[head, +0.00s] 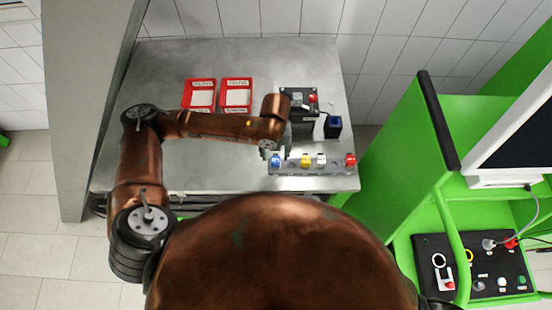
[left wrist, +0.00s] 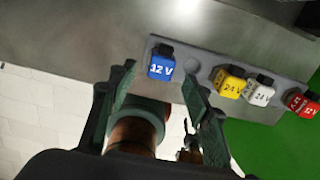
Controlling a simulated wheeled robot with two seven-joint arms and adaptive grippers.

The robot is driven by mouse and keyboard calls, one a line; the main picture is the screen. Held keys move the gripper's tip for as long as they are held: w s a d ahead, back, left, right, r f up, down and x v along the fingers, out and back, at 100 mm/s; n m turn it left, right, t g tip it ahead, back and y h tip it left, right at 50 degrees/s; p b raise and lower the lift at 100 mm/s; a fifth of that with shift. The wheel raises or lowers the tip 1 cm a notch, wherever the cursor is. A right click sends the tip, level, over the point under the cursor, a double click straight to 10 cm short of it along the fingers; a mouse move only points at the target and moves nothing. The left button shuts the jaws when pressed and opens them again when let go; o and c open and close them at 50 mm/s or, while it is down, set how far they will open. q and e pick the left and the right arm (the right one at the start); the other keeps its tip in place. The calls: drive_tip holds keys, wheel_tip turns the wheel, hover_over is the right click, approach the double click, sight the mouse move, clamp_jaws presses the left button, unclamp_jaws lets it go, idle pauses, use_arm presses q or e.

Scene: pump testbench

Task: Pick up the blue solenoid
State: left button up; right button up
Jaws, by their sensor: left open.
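The blue solenoid (head: 275,161), marked 12 V, sits upright at the left end of the grey holder strip (head: 289,170). In the left wrist view the blue solenoid (left wrist: 161,68) shows just beyond and between my fingertips, with no contact visible. My left gripper (head: 274,150) is open and empty, right at the blue solenoid in the head view. Its two green fingers (left wrist: 158,78) stand wide apart in the left wrist view. The gripper partly hides the strip's left end in the head view. My right gripper does not show.
An empty round hole (left wrist: 193,67) lies beside the blue solenoid. Yellow (left wrist: 229,83), white (left wrist: 260,92) and red (left wrist: 302,103) solenoids stand further along the strip. Two red trays (head: 236,95) and a black device (head: 299,101) lie behind. A green cart (head: 400,150) stands at right.

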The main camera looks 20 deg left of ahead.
sight(276, 159)
use_arm(q)
wheel_tip(276, 159, down, 2)
drive_tip(key=shift+d, duration=0.15)
drive_tip(key=f, duration=0.2)
drive_tip(key=shift+w+f, duration=0.25)
drive_tip(key=shift+f, duration=0.5)
drive_tip(key=shift+s, duration=0.1)
drive_tip(key=c, duration=0.8)
drive_tip(key=shift+c, duration=1.2)
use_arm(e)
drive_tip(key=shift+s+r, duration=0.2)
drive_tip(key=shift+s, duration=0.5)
